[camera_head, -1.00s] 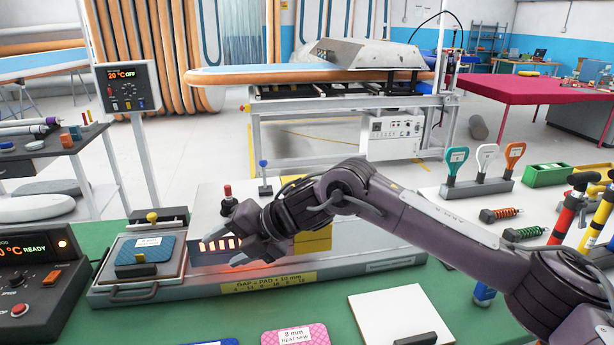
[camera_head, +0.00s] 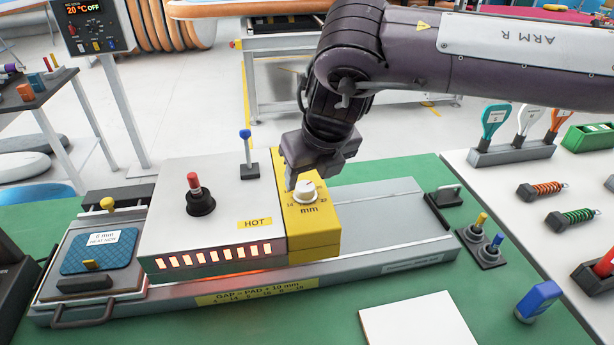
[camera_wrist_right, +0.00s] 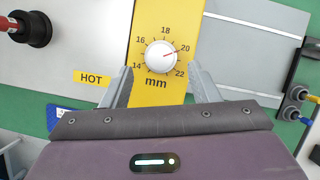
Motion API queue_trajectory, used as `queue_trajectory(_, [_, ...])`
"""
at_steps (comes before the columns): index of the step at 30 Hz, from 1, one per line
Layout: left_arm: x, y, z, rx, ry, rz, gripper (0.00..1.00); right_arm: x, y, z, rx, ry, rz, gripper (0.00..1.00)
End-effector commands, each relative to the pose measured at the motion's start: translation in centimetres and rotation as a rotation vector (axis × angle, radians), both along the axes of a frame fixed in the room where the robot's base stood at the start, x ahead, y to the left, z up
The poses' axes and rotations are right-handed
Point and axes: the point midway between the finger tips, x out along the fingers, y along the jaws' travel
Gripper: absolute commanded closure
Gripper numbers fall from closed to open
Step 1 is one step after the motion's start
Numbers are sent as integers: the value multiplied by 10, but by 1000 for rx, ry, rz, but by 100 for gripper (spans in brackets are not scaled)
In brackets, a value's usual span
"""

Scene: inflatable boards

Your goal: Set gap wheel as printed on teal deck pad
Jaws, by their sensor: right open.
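The gap wheel (camera_head: 305,190) is a white round dial on the yellow block (camera_head: 318,243). In the right wrist view the wheel (camera_wrist_right: 161,57) has a scale marked 14 to 22 mm, and its red mark points at about 20. My right gripper (camera_wrist_right: 161,72) is open, its fingers apart on either side of the wheel. In the head view the gripper (camera_head: 310,172) is just above the wheel, partly covering it. The teal-blue deck pad (camera_head: 103,252) lies in the tray at left; its label reads HEAT NOW, its small digit looks like 6. My left gripper is not in view.
The white heater box (camera_head: 220,222), marked HOT, adjoins the yellow block and has glowing slots and a red-topped knob (camera_head: 197,194). The rail label (camera_head: 262,292) reads GAP = PAD + 10 mm. Yellow and blue plungers (camera_head: 486,240) stand at right.

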Motion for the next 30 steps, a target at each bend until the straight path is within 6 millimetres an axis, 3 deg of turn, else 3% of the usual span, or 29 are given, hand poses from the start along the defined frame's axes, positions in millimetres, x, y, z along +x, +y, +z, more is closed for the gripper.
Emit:
queue_trajectory(7, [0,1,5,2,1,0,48,10,5,-28,0,2,-1,45])
queue_trajectory(17, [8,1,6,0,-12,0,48,12,6,-32,2,0,-1,45])
queue_trajectory(27, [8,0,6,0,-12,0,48,12,6,-32,2,0,-1,88])
queue_trajectory(30, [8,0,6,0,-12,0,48,12,6,-32,2,0,0,89])
